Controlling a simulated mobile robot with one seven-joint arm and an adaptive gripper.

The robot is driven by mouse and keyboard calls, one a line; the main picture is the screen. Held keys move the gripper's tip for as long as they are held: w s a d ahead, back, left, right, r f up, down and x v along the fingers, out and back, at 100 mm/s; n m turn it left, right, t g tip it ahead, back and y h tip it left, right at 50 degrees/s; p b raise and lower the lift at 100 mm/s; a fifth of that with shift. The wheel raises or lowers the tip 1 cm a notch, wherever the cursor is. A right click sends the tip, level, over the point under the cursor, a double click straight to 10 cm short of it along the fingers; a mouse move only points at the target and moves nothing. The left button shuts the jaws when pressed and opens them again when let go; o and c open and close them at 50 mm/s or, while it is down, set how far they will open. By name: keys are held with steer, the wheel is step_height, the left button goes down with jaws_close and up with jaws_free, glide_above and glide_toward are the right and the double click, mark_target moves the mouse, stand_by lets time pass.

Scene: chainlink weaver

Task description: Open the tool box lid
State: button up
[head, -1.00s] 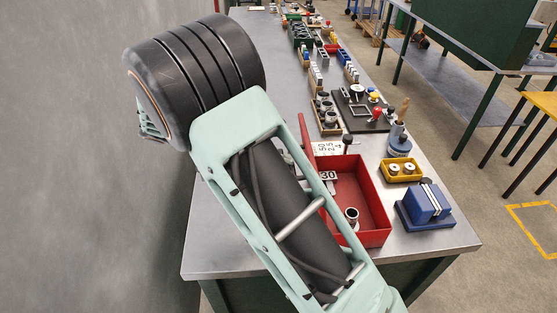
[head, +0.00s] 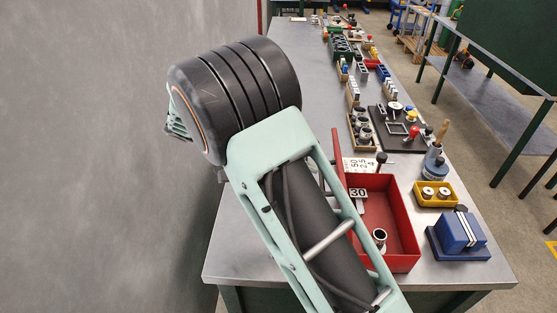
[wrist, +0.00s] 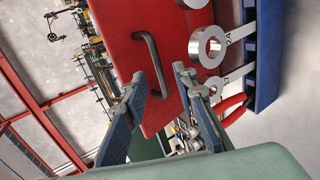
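The red tool box (head: 400,228) sits on the near part of the metal bench in the head view. Its lid (head: 338,152) stands raised at the box's left side, seen nearly edge-on, and the inside shows. In the wrist view the red lid panel (wrist: 120,40) carries a dark bar handle (wrist: 152,62). My gripper (wrist: 159,78) is open, its two fingers apart, with the handle's lower end close to and between the fingertips. I cannot tell whether they touch. My arm hides the gripper in the head view.
A metal cup (head: 379,238) and a "30" tag (head: 357,193) show at the box. A yellow tray (head: 446,199) and a blue block (head: 459,232) stand to its right. Several parts line the bench behind. A grey wall (head: 90,150) is at left.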

steer(key=v, duration=0.8)
steer(key=shift+a, duration=0.2)
steer(key=shift+r, duration=0.15)
